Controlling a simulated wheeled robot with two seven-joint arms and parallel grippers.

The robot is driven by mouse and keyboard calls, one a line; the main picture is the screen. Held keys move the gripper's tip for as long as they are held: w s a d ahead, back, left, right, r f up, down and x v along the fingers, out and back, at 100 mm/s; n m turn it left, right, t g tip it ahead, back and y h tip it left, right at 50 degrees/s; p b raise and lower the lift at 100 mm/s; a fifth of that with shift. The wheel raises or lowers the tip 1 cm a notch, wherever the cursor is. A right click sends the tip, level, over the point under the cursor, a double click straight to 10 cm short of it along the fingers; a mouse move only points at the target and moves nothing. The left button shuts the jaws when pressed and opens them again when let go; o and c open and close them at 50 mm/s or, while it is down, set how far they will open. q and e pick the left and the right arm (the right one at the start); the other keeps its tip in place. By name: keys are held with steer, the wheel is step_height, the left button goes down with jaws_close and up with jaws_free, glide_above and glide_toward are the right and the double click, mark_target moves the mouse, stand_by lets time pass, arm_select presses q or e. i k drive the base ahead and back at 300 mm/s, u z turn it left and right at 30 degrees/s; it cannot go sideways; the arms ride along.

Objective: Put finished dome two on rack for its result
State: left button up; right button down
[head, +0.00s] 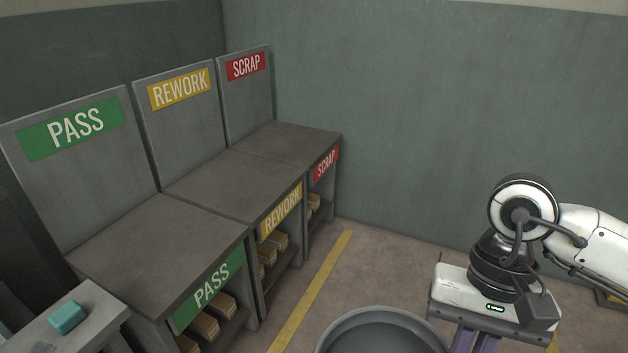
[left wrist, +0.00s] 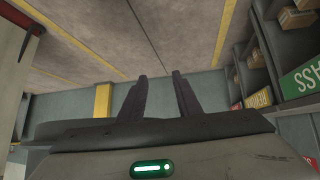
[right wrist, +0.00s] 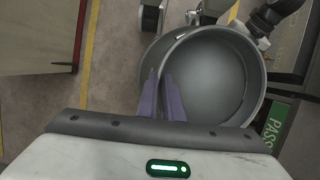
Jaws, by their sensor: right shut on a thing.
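The dome (head: 335,338) is a grey, hollow round shell with its open side up, cut off by the bottom edge of the head view. It shows more fully in the right wrist view (right wrist: 215,80). My right gripper (right wrist: 159,74) is shut on its near rim, and the dome hangs above the floor. The rack has three bays side by side: green PASS (head: 160,245), yellow REWORK (head: 230,185) and red SCRAP (head: 290,140). Their tops are bare. My left gripper (left wrist: 161,76) is out of the head view; its fingers stand apart with nothing between them.
Several tan blocks (head: 205,325) lie on the shelves under the bays. A teal block (head: 67,317) sits on a grey stand at the lower left. A yellow floor line (head: 310,290) runs along the rack's front. A green wall (head: 400,110) closes the back.

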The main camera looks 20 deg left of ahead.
mark_target(238, 179)
steer(key=i, duration=2.6)
steer(key=u, duration=3.4)
steer(key=i, duration=0.5)
steer(key=z, duration=0.1)
